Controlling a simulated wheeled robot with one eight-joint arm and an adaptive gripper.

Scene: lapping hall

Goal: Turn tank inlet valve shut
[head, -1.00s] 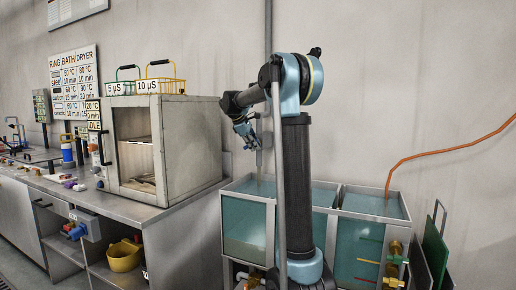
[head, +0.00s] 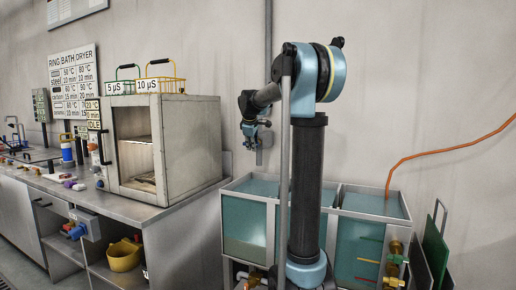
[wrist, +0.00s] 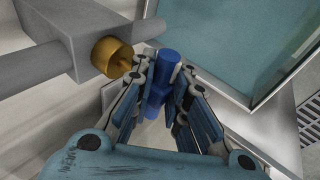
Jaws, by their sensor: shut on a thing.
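In the wrist view, my gripper (wrist: 161,102) has its two fingers on either side of a blue valve handle (wrist: 168,68) and is shut on it. A round brass fitting (wrist: 110,56) sticks out of a grey block just left of the fingers. In the head view, my gripper (head: 256,130) is high by the wall, above the left part of the water tank (head: 245,226). The handle cannot be made out there, as my wrist and fingers cover that spot.
A grey pipe (wrist: 28,68) runs into the block in the wrist view. The dryer (head: 190,145) stands on the bench to the left. Brass valves (head: 396,248) and green panels (head: 436,252) are at the tank's right. An orange hose (head: 440,150) hangs on the wall.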

